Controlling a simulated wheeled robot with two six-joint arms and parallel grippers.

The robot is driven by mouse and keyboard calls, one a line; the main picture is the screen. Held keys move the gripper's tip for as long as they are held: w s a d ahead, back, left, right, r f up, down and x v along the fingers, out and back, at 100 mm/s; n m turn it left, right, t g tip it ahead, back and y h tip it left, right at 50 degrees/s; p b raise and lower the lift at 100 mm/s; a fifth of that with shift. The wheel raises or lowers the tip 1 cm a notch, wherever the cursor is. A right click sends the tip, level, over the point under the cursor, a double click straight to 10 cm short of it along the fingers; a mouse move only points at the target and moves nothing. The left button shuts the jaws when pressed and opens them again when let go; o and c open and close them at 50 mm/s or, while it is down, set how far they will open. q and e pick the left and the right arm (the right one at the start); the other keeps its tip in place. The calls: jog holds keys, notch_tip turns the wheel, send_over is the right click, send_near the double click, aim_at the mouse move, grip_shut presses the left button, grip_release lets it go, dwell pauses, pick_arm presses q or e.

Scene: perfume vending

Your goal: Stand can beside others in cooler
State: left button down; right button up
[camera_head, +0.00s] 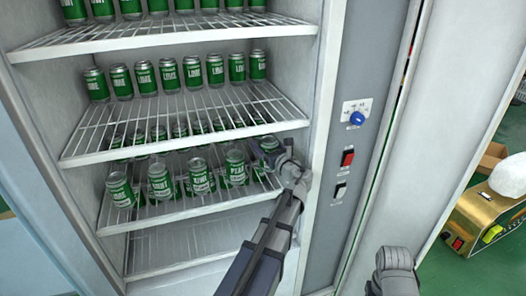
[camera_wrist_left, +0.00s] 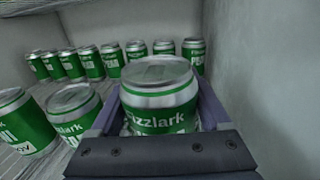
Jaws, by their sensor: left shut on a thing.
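My left gripper (camera_head: 279,158) reaches into the cooler (camera_head: 190,225) at the right end of a lower wire shelf (camera_head: 150,213). It is shut on a green and silver can (camera_head: 268,143), which is upright between the fingers in the left wrist view (camera_wrist_left: 160,97). I cannot tell whether its base touches the shelf. A front row of similar cans (camera_head: 235,168) stands to its left, with the nearest can (camera_wrist_left: 74,112) a small gap away. My right gripper (camera_head: 395,272) is low at the right, outside the cooler; its fingers are not clear.
A back row of cans (camera_wrist_left: 113,60) stands behind the held can. The cooler's side wall (camera_wrist_left: 260,70) is close on the right. Another wire shelf (camera_head: 185,120) with cans is above. The control panel (camera_head: 352,150) has a blue knob and switches. A gold box (camera_head: 480,215) stands outside.

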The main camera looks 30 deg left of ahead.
pick_arm(q)
jog(key=f+b, duration=0.2)
jog(key=a+f+b, duration=0.1)
jog(key=shift+w+f, duration=0.25)
jog(key=shift+w, duration=0.1)
jog(key=shift+b, duration=0.3)
jog(key=shift+f, duration=0.2)
grip_release()
jog(key=shift+r, duration=0.25)
jog(key=v, duration=1.2)
jog(key=shift+f, duration=0.1)
